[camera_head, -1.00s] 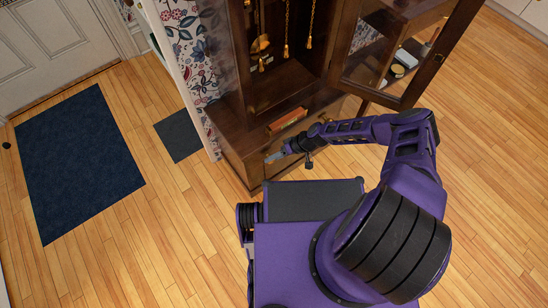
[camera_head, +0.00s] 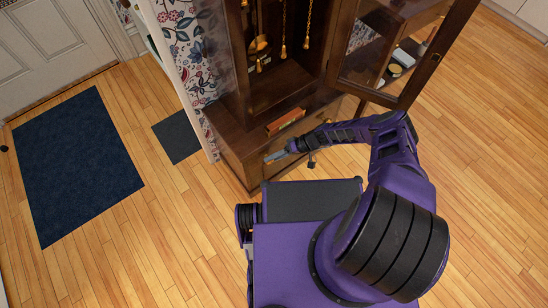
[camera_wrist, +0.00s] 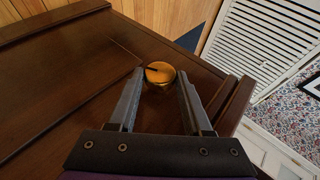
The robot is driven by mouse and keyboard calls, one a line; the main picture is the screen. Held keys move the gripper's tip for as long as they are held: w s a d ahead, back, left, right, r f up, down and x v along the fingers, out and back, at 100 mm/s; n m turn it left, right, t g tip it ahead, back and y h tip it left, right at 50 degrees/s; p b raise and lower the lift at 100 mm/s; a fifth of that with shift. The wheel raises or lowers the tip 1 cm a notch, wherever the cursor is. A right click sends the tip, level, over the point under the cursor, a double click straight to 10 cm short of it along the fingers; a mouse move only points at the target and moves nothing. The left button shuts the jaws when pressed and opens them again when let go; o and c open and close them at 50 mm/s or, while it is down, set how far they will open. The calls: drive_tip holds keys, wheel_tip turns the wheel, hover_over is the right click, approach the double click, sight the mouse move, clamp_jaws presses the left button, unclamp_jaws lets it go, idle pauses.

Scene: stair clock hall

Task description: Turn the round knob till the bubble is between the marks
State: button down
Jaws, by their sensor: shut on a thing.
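The round brass knob (camera_wrist: 160,74) is on the dark wooden base of the clock case (camera_wrist: 75,80), with a short dark mark on its face. My gripper (camera_wrist: 159,82) has a finger on each side of the knob and is shut on it. In the head view my gripper (camera_head: 274,157) is at the front lower part of the tall clock case (camera_head: 232,132); the knob is hidden there. I cannot make out a bubble or its marks in either view.
The glazed case door (camera_head: 401,101) stands open to the right, close above my arm. Brass weights (camera_head: 282,52) hang inside. A dark blue mat (camera_head: 78,165) lies on the clear wooden floor.

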drive_tip(key=shift+s+a, duration=0.1)
drive_tip(key=shift+c, duration=1.8)
unclamp_jaws()
drive_tip(key=p+v, duration=0.1)
drive_tip(key=v, duration=1.6)
